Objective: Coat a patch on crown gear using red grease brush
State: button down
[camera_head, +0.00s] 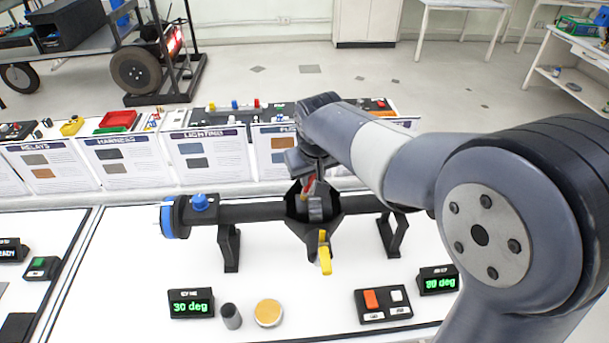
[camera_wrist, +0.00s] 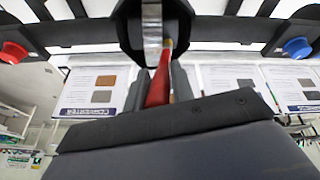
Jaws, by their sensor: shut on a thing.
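My gripper (camera_head: 306,178) is above the dark housing in the middle of the axle and is shut on the red grease brush (camera_head: 309,187). The red handle of the brush (camera_wrist: 158,88) also shows between my grey fingers in the wrist view. Its pale tip reaches up toward a grey metal ring, which looks like the crown gear (camera_wrist: 152,28). In the head view the gear (camera_head: 316,208) sits inside the open housing (camera_head: 297,218), just below the brush. I cannot tell whether the bristles touch it or whether its surface carries grease.
The axle tube (camera_head: 252,210) rests on black stands, with a blue hub (camera_head: 170,217) at its left end. A yellow lever (camera_head: 324,255) hangs before the housing. A tan-topped round pot (camera_head: 268,313), grey cup (camera_head: 231,316), "30 deg" display (camera_head: 191,304) and switch box (camera_head: 383,305) stand in front.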

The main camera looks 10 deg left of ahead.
jog(key=d, duration=0.4)
jog(key=shift+w, duration=0.4)
jog(key=shift+a, duration=0.15)
jog(key=shift+s+a+r+p, duration=0.1)
jog(key=shift+s+a+p, duration=0.1)
jog(key=shift+a, duration=0.65)
jog(key=shift+s+a+r+p, duration=0.1)
jog(key=shift+s+a+p, duration=0.05)
jog(key=shift+a, duration=0.65)
jog(key=shift+s+a+r+p, duration=0.1)
jog(key=shift+s+a+p, duration=0.1)
jog(key=shift+a, duration=0.65)
jog(key=d, duration=0.1)
jog(key=w+d, duration=0.1)
jog(key=d, duration=0.3)
jog(key=shift+w, duration=0.4)
